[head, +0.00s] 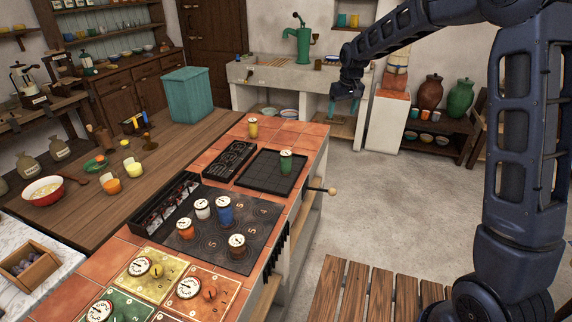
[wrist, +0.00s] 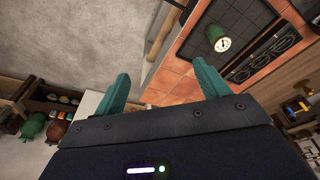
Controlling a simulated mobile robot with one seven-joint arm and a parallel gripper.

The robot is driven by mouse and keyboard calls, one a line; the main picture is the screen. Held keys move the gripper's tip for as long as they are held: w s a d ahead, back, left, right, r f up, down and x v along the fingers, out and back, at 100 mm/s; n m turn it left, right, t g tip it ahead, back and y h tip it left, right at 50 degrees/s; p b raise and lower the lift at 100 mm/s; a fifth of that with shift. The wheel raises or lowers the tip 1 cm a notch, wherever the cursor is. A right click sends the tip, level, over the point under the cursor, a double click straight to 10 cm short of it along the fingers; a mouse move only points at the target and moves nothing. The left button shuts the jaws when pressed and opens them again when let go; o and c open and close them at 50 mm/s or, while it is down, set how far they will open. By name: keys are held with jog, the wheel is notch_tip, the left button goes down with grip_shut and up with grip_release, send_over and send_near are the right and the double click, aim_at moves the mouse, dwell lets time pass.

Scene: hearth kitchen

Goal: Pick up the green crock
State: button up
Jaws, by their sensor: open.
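The green crock (head: 286,166) is a small green cylinder with a pale round dial-like lid. It stands upright on a black gridded tray (head: 262,181) on the tiled counter in the head view. The crock also shows in the wrist view (wrist: 214,33), near the top right, beyond the fingers. My gripper (head: 346,94) hangs in the air beyond and to the right of the counter, well apart from the crock. In the wrist view, its two teal fingers (wrist: 163,78) are spread with nothing between them.
Blue, white and red-brown crocks stand on a dark plate (head: 258,205) nearer on the counter. A yellow crock (head: 253,130) stands behind the tray. A large green jar (head: 460,97) is on a right-hand shelf. The floor between is clear.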

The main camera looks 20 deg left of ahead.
jog(key=a+f+n, duration=0.1)
jog(key=a+f, duration=0.6)
jog(key=a, duration=0.3)
jog(key=n, duration=0.2)
send_over(285, 153)
jog(key=shift+g, duration=0.4)
jog(key=f, duration=0.8)
jog(key=shift+s+d+f, duration=0.2)
jog(key=shift+d+f, duration=0.15)
jog(key=f, duration=0.5)
jog(key=shift+w+a+f, duration=0.15)
jog(key=shift+w+a, duration=0.05)
jog(key=shift+a, duration=0.1)
jog(key=shift+w+f, duration=0.2)
jog(key=shift+f, duration=1.15)
jog(key=shift+w+f, duration=0.2)
jog(key=shift+f, duration=1.15)
jog(key=c, duration=1.3)
